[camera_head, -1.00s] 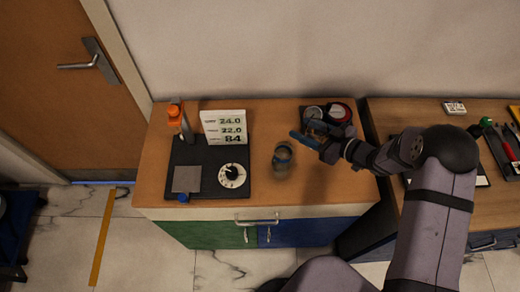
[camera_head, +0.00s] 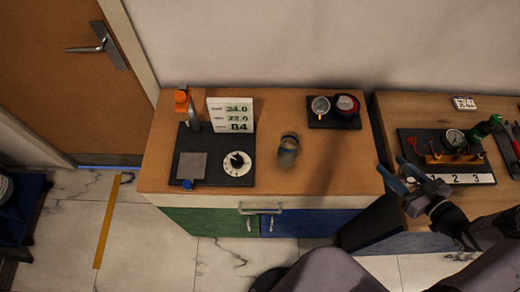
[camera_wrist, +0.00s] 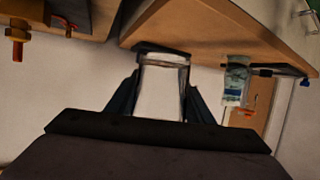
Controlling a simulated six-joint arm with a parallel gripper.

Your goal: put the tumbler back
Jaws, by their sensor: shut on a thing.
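My gripper (camera_head: 398,178) is shut on a clear glass tumbler (camera_wrist: 160,88). The wrist view shows the tumbler between the two dark fingers, with a dark band at its far end. In the head view my gripper is off the right front corner of the left cabinet, beside the front edge of the right bench, and the tumbler is hard to make out there. Another glass vessel (camera_head: 288,150) with a dark rim stands upright on the left cabinet top (camera_head: 320,175), apart from my gripper.
A black board (camera_head: 215,178) with a dial (camera_head: 237,163), grey pad and orange-topped post is at left, by a number display (camera_head: 231,114). Two gauges sit on a dark plate (camera_head: 334,122). A numbered rack (camera_head: 455,157) is on the right bench. The cabinet's right front is clear.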

